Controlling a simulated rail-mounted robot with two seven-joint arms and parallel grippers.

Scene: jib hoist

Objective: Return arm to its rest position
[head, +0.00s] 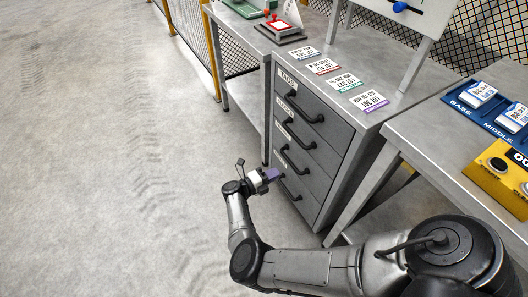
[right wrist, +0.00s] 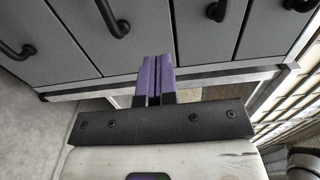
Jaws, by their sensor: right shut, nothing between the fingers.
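My right gripper (head: 275,174) is shut and empty, low in front of the drawer cabinet (head: 333,142) in the head view. In the right wrist view, its purple fingers (right wrist: 156,78) are together with nothing between them. They point toward the cabinet's edge, beside the dark drawer fronts (right wrist: 190,35). I cannot tell whether the fingertips touch the cabinet. The drawers look closed. My right arm reaches in from the lower right of the head view. My left gripper is not in view.
Several label cards (head: 345,82) lie on the cabinet top. A red-framed device (head: 281,27) stands at the back. At right, a bench (head: 425,130) holds a blue tray (head: 465,106) and a yellow button box (head: 482,178). The floor (head: 110,150) at left is clear.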

